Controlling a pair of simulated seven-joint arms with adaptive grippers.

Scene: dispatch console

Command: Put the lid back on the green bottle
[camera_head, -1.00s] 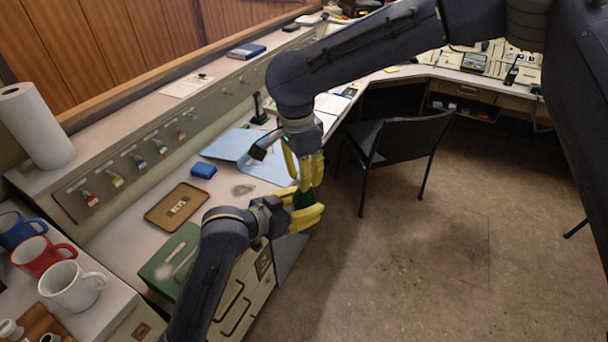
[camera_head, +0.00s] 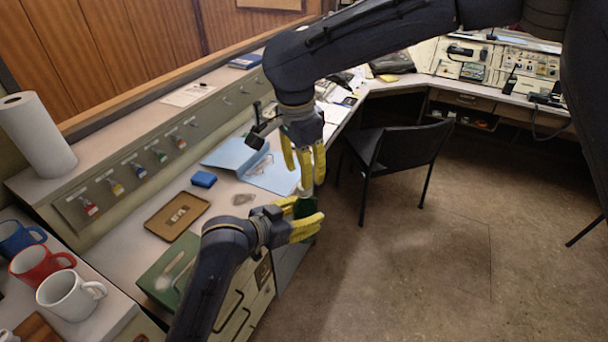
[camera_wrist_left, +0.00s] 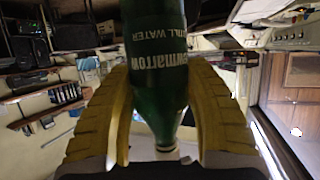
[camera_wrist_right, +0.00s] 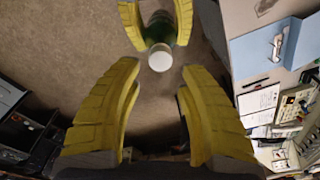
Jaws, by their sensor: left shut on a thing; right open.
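The green bottle (camera_head: 304,208) is held by my left gripper (camera_head: 308,214), shut around its body, out past the desk edge. The left wrist view shows the lettered green glass (camera_wrist_left: 155,60) between the yellow fingers. The white lid (camera_wrist_right: 160,57) shows as a round disc over the bottle's mouth in the right wrist view; I cannot tell whether it is fully seated. A white patch at the bottle's top (camera_head: 305,191) shows in the head view. My right gripper (camera_head: 305,172) is open and empty just above the lid, fingers pointing down at it.
A brown tray (camera_head: 158,231), a green case (camera_head: 157,281), a blue box (camera_head: 203,179) and a blue folder (camera_head: 222,156) lie on the desk. Several mugs (camera_head: 72,297) stand at left. A black chair (camera_head: 405,148) is behind; the floor at right is clear.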

